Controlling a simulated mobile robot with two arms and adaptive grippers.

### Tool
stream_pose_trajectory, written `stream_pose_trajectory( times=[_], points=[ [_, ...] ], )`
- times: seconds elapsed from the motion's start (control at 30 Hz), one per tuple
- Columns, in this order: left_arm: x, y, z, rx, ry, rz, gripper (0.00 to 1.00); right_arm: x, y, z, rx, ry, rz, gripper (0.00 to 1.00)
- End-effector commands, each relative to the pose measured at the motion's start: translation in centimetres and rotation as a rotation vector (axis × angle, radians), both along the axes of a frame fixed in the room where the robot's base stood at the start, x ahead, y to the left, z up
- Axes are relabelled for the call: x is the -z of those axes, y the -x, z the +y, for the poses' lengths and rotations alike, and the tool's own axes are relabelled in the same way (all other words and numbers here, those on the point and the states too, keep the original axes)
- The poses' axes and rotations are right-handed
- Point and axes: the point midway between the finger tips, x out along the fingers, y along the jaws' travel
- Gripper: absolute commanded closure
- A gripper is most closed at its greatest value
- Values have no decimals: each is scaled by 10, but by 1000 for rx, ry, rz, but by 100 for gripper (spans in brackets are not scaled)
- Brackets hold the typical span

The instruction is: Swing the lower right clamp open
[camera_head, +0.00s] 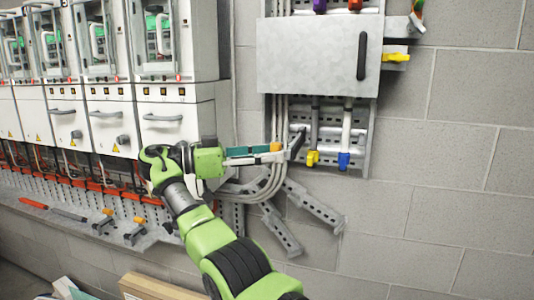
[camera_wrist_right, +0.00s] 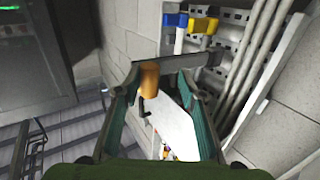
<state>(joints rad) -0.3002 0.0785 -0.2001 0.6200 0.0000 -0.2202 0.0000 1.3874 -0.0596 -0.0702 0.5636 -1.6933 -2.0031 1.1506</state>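An orange knob (camera_head: 275,147) beside a dark grey bar (camera_head: 297,143) sits at the lower left of the metal cabinet; it looks like the clamp named in the task, though I cannot be sure. My right gripper (camera_head: 262,153) reaches to it from the left. In the right wrist view the fingers (camera_wrist_right: 162,88) stand apart. The orange knob (camera_wrist_right: 149,78) is between them, closer to the left finger; contact is unclear. The grey bar (camera_wrist_right: 185,62) crosses just beyond the fingertips. A white flat piece (camera_wrist_right: 185,125) also shows between the fingers. My left gripper is not in view.
The grey metal cabinet (camera_head: 310,55) has yellow (camera_head: 312,158) and blue (camera_head: 343,161) connectors below it. Pipes run close beside the gripper. White drawer units (camera_head: 165,118) stand at left above a ledge with tools (camera_head: 138,232). The block wall at right is clear.

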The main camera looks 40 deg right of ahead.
Motion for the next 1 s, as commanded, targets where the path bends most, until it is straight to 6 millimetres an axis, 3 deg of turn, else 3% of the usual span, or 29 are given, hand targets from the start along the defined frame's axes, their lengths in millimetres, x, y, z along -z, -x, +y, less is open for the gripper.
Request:
stream_pose_trajectory(
  times=[0.27, 0.67, 1.0],
  points=[
    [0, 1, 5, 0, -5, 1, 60, -5, -1, -1, -2, -2, 0, 66],
    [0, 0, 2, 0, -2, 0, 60, -83, 2, 1, 0, 3, -3, 66],
    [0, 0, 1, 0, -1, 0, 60, -100, 2, 2, 0, 3, -1, 66]
  ],
)
